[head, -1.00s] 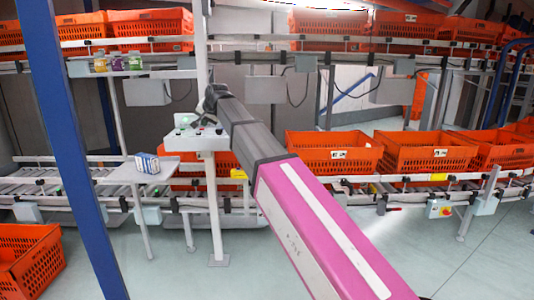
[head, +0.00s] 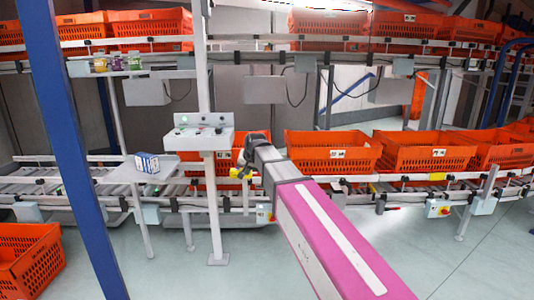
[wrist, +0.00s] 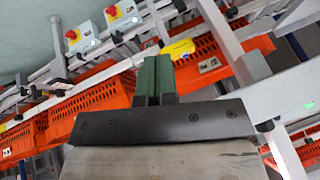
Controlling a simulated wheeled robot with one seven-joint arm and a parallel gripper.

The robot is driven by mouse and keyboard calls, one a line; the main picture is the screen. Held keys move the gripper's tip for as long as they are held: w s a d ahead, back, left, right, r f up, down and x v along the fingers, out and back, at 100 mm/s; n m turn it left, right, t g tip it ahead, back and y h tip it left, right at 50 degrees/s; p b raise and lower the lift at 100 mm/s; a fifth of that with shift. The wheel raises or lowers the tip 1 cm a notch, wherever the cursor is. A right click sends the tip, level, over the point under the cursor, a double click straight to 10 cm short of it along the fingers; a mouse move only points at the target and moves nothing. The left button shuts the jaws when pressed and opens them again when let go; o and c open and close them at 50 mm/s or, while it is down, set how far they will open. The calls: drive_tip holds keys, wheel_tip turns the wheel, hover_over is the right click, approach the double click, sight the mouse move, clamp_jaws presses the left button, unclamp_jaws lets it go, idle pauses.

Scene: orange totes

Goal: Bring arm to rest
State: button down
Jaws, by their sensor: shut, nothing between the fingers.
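My arm (head: 320,235) reaches from the lower right toward the conveyor in the head view, its pink and grey links in front of the orange totes. My gripper is at the arm's far end, small and hard to make out in the head view. In the wrist view my gripper (wrist: 154,75) shows green fingers closed together with nothing between them. Beyond the fingers are the conveyor rail and orange totes (wrist: 95,90), seen tilted.
Orange totes (head: 425,150) line the lower conveyor; more stand on the upper shelf. A control box (head: 200,139) on a post and a small table (head: 130,174) with a blue-white box (head: 147,163) stand left. A blue post (head: 75,150) is at left. Floor at right is clear.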

drive_tip(key=s+d+f+g+h, duration=0.1)
drive_tip(key=s+d+f+g, duration=0.1)
drive_tip(key=s+d+f, duration=0.9)
drive_tip(key=s+d+f+n+g+h, duration=0.1)
drive_tip(key=s+d+f+g, duration=0.2)
drive_tip(key=s+d+f, duration=0.9)
drive_tip(key=d+f, duration=0.4)
drive_tip(key=f, duration=0.1)
drive_tip(key=shift+s+d+f+g+h, duration=0.2)
drive_tip(key=shift+g+h, duration=0.1)
drive_tip(key=shift+h, duration=0.1)
